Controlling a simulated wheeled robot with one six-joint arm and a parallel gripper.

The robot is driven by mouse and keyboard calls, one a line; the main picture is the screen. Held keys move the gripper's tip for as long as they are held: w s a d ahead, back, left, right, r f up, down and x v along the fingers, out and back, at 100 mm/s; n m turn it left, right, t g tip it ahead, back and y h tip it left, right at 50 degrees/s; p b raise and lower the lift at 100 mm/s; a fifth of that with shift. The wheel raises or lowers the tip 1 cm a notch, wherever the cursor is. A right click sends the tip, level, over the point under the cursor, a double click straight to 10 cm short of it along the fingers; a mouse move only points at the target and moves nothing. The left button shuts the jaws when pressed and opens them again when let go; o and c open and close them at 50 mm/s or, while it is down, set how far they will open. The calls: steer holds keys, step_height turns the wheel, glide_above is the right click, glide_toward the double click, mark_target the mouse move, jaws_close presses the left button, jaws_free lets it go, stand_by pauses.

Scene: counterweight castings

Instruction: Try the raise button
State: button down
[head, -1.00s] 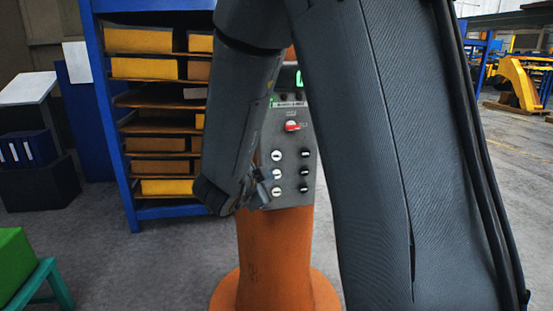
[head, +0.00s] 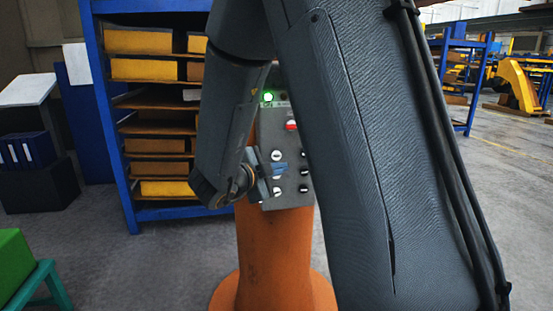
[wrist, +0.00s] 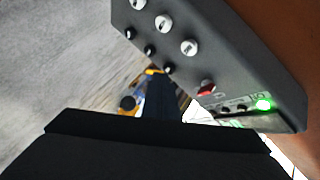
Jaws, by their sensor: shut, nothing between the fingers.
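A grey control panel (head: 268,128) stands on an orange pedestal (head: 272,245), with a column of white buttons (head: 277,155) and a column of black buttons (head: 304,171). Their labels are too small to read, so I cannot tell which is the raise button. My gripper (head: 279,169) is shut and empty. In the head view it overlaps the middle white button. Contact cannot be told. In the wrist view, the panel (wrist: 235,70) shows upside down with white buttons (wrist: 190,47) and black buttons (wrist: 169,68); my gripper (wrist: 165,85) is beside it.
A red switch (head: 291,125), partly behind my arm, and a lit green lamp (head: 268,97) are higher on the panel. A blue rack (head: 112,130) with yellow bins is behind at the left. A green block (head: 14,262) on a stand is at the lower left. Open floor lies between.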

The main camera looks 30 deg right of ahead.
mark_target(275, 159)
steer(key=shift+w+d+b, duration=0.15)
steer(key=shift+w+d, duration=0.1)
steer(key=shift+w, duration=0.65)
steer(key=shift+w+d+b, duration=0.1)
steer(key=shift+w+d, duration=0.2)
steer(key=shift+w, duration=0.65)
steer(key=shift+w+d+b, duration=0.15)
steer(key=shift+w+d, duration=0.1)
steer(key=shift+w, duration=0.65)
steer(key=shift+w, duration=0.1)
steer(key=shift+w+d, duration=0.1)
steer(key=shift+w, duration=0.2)
steer(key=shift+w+d, duration=0.1)
steer(key=shift+w, duration=0.35)
stand_by(2.9)
steer(key=shift+s, duration=0.15)
stand_by(1.0)
steer(key=shift+s+a, duration=0.25)
steer(key=shift+s, duration=0.45)
